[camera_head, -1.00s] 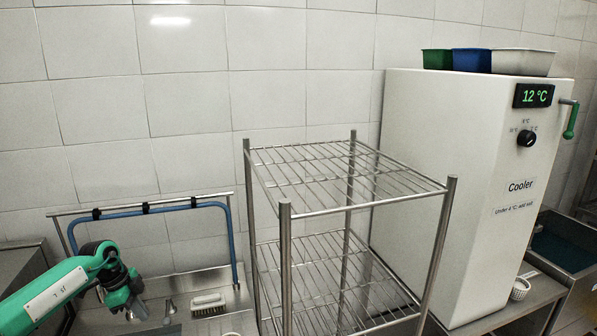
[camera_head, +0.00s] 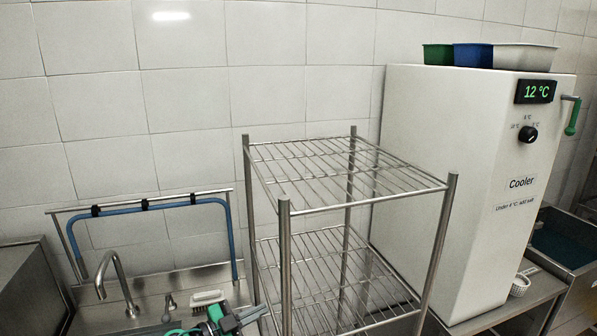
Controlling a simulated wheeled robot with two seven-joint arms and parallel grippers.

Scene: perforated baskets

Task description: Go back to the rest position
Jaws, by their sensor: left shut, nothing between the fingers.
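My left gripper (camera_head: 248,314) shows at the bottom edge, left of the wire rack's front post. It is green and black with pale fingers, and it is shut with nothing between them. Most of its arm is below the picture. It is low in front of the sink area, close to the scrub brush (camera_head: 207,297) in the picture; I cannot tell the gap between them. My right gripper is not in view.
A two-tier wire rack (camera_head: 350,172) stands in the middle, near my left gripper. The sink has a curved tap (camera_head: 117,284) and a blue hose (camera_head: 150,207). A white cooler (camera_head: 450,190) reading 12 °C stands at the right, with green, blue and white containers on top.

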